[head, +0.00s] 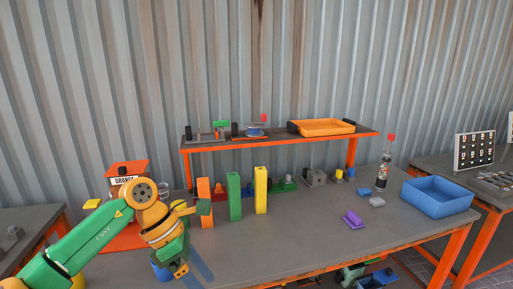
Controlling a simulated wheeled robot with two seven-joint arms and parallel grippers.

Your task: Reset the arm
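My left arm comes in from the lower left, with a green link and orange joints, and bends down over the left part of the grey table (310,240). My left gripper (181,270) is at the arm's lower end, near the table's front edge. Its fingers are small and partly hidden, so I cannot tell whether they are open or hold anything. A blue shape (160,271) shows just beside it, partly covered. My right gripper is not clearly in view.
Orange (204,203), green (234,196) and yellow (260,190) upright blocks stand right of my arm. Behind them is a raised shelf (280,139) with an orange tray (327,127). A blue bin (437,198), bottle (383,174) and purple block (353,219) are right. The front middle is clear.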

